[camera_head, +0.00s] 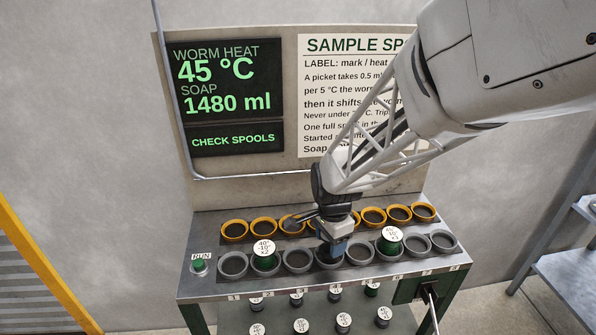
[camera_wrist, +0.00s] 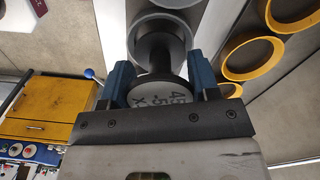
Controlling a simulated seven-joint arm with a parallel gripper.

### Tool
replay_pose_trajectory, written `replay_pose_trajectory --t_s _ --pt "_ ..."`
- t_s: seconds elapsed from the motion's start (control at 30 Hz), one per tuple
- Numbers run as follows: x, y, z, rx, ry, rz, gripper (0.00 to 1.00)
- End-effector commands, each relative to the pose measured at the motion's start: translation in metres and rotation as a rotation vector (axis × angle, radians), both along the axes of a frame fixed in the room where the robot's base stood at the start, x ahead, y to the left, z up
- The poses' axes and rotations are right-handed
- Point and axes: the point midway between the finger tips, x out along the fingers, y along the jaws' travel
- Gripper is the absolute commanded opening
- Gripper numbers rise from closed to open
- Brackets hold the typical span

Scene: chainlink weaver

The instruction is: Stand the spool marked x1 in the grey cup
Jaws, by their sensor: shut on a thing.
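My gripper (camera_head: 335,247) is at the fourth grey cup from the left in the front row. In the wrist view its blue fingers (camera_wrist: 160,85) are shut on a black spool (camera_wrist: 155,55) with a white label (camera_wrist: 155,96). The label reads "45", "-5" and an x; the digit after the x is not legible. The spool's far end lies over or within a grey cup (camera_wrist: 168,22); I cannot tell whether it is seated.
A green spool marked x2 (camera_head: 264,251) stands in the second grey cup; another green spool (camera_head: 390,242) stands in the sixth. Yellow cups (camera_head: 263,226) line the back row. Several labelled spools (camera_head: 301,325) sit lower in front. A green button (camera_head: 198,265) is at the left.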

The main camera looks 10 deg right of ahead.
Motion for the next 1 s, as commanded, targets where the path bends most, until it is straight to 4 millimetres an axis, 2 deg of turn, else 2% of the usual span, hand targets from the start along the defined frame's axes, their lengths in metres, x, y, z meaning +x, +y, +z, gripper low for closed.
replay_pose_trajectory --t_s 0.4,1.0 --pt "0.000 0.000 -0.011 0.000 0.000 0.000 0.29" --pt "0.000 0.000 -0.013 0.000 0.000 0.000 0.29"
